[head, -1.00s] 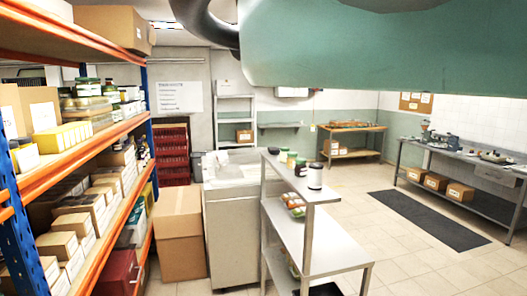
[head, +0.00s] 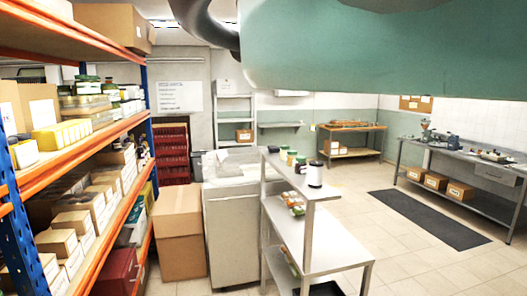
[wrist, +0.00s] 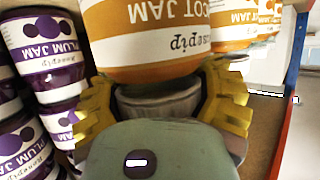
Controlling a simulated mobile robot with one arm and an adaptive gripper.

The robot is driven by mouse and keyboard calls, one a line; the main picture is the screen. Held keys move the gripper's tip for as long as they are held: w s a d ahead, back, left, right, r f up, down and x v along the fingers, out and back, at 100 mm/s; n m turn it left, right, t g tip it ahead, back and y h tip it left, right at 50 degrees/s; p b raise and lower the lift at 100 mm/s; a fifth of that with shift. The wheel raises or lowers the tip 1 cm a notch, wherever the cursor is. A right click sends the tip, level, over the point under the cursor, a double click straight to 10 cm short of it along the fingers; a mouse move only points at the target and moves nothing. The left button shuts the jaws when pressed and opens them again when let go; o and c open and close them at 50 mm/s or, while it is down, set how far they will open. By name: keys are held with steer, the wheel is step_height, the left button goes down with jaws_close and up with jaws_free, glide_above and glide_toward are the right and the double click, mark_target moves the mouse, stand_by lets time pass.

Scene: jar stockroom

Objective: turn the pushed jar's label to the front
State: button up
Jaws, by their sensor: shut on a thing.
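In the wrist view my gripper (wrist: 158,80) has its yellow fingers on both sides of a jar with an orange and white label (wrist: 150,40). It is shut on this jar. The label reads "...COT JAM", upside down in the picture, and faces the wrist camera. The gripper does not show in the head view, where my arm covers the top right.
Purple plum jam jars (wrist: 42,45) are stacked close at the left in the wrist view. Another orange-labelled jar (wrist: 232,35) stands just behind on the right, near a blue and red upright (wrist: 290,90). The head view shows a loaded orange rack (head: 85,150) and a steel shelf unit (head: 320,255).

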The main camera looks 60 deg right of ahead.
steer(key=o, duration=1.4)
steer(key=shift+f, duration=0.1)
steer(key=v, duration=1.2)
steer(key=shift+d, duration=0.1)
